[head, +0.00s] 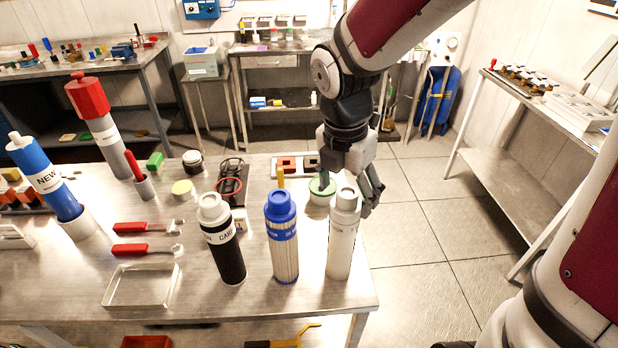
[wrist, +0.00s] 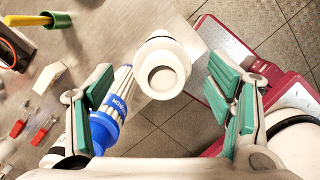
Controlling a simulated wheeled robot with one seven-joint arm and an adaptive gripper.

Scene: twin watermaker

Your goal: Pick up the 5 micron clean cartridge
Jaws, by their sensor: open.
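A white cartridge (head: 342,235) stands upright near the right front of the steel table, its label partly hidden and its number unreadable. A blue-capped cartridge (head: 282,238) with a ribbed white body stands to its left, and a black cartridge (head: 222,240) with a white cap is further left. My gripper (head: 362,190) is beside and behind the white cartridge's top. In the wrist view, my gripper (wrist: 160,88) is open, with the white cartridge's round top (wrist: 163,68) between its green-padded fingers, with gaps visible. The blue-capped cartridge (wrist: 112,112) shows close to the left finger.
The steel table (head: 190,300) also bears a clear tray (head: 142,287), red-handled tools (head: 145,249), a green-topped pot (head: 321,190) and a tall blue NEW cylinder (head: 47,180). Open floor (head: 450,270) lies right of the table. A side bench (head: 540,125) stands further right.

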